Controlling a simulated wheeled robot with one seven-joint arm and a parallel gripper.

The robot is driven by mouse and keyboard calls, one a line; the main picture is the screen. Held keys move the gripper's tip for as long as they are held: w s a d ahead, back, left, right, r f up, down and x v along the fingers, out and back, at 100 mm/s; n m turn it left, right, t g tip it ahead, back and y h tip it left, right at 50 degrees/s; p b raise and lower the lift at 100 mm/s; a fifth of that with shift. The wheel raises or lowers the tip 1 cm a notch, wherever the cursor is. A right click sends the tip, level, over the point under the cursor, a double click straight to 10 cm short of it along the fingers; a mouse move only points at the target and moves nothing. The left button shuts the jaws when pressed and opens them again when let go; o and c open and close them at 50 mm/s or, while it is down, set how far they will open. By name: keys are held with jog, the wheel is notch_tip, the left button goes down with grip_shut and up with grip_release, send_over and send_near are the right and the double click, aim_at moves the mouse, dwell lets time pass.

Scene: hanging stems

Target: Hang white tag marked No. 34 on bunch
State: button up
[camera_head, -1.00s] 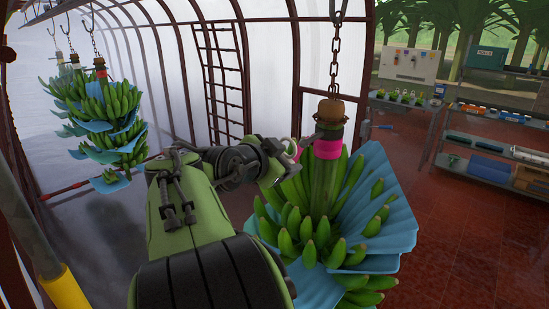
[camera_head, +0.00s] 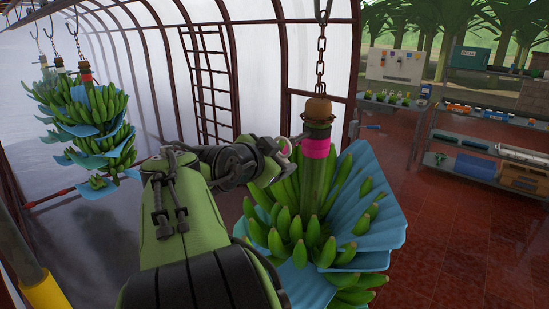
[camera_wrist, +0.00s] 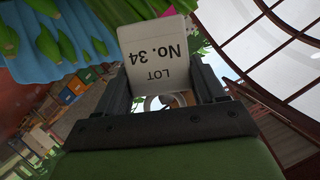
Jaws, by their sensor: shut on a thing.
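The white tag (camera_wrist: 158,52) reads "LOT No. 34", upside down in the wrist view. My gripper (camera_wrist: 168,98) is shut on it, with dark fingers on both sides and a pale ring at its base. In the head view my gripper (camera_head: 284,150) is just left of the stem of the near banana bunch (camera_head: 312,215). The bunch hangs on a chain, with a pink band (camera_head: 315,147) around its upper stem and blue sheets between its hands. Part of it also shows at the upper left of the wrist view (camera_wrist: 48,45). The tag is mostly hidden in the head view.
More bunches (camera_head: 98,125) hang from hooks at the left. Shelves (camera_head: 480,150) with bins stand at the right, and a metal ladder (camera_head: 208,80) stands behind. The red tiled floor (camera_head: 450,230) at the right is clear.

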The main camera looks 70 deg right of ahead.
jog(key=s+d+b, duration=0.1)
jog(key=s+d, duration=0.1)
jog(key=d, duration=0.3)
jog(key=shift+s+d, duration=0.2)
jog(key=shift+d, duration=0.2)
dwell(3.8)
jog(key=shift+w+d+f+b, duration=0.25)
jog(key=shift+w+b, duration=0.05)
dwell(0.3)
dwell(0.4)
jog(key=o, duration=1.3)
jog(key=shift+w, duration=0.1)
jog(key=b+v, duration=0.1)
jog(key=v, duration=1.4)
jog(key=shift+a, duration=0.4)
